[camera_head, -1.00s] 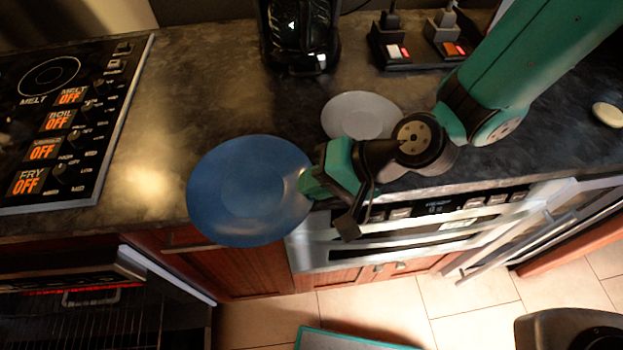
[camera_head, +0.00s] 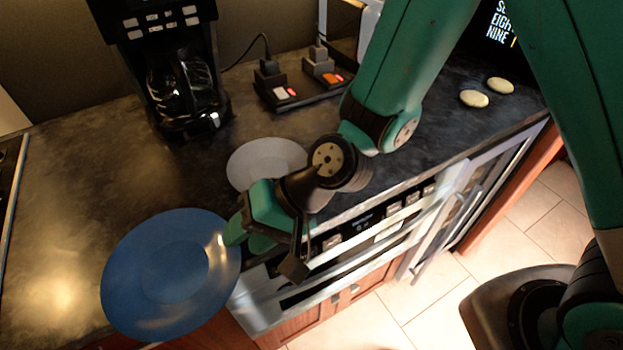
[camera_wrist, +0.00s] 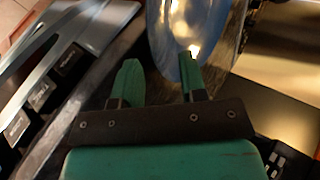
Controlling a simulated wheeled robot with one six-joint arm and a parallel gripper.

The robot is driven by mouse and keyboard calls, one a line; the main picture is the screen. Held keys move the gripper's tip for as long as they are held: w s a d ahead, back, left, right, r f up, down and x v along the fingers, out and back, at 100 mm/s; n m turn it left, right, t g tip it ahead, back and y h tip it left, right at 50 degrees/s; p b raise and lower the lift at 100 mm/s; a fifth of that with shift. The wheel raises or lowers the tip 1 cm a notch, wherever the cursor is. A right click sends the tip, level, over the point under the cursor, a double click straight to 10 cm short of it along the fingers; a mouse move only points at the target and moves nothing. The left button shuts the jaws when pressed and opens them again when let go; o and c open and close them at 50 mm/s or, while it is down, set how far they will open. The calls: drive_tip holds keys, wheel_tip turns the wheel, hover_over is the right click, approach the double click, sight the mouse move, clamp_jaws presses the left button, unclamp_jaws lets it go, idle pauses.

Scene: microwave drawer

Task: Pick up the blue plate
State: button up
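The blue plate (camera_head: 172,272) lies at the left in the head view, its near side reaching out past the counter's front edge. I cannot tell whether it rests on the counter. My gripper (camera_head: 234,234) is at the plate's right rim. In the wrist view, the two green fingers of my gripper (camera_wrist: 160,73) stand apart with a clear gap. The right finger overlaps the blue plate (camera_wrist: 168,38), and the plate's left edge lies between the fingertips. The left finger is clear of the plate. Contact between finger and plate cannot be told.
A grey plate (camera_head: 262,160) lies on the dark counter (camera_head: 95,150) behind my gripper. A coffee maker (camera_head: 175,70) stands at the back left. A power strip (camera_head: 310,90) and two pale round items (camera_head: 474,99) are farther right. The oven front (camera_head: 350,260) is below the counter edge.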

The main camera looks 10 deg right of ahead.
drive_tip(key=s+v, duration=0.1)
drive_tip(key=v, duration=1.4)
drive_tip(key=shift+w, duration=0.45)
drive_tip(key=shift+a+r, duration=0.1)
drive_tip(key=shift+r, duration=0.05)
drive_tip(key=shift+c, duration=0.5)
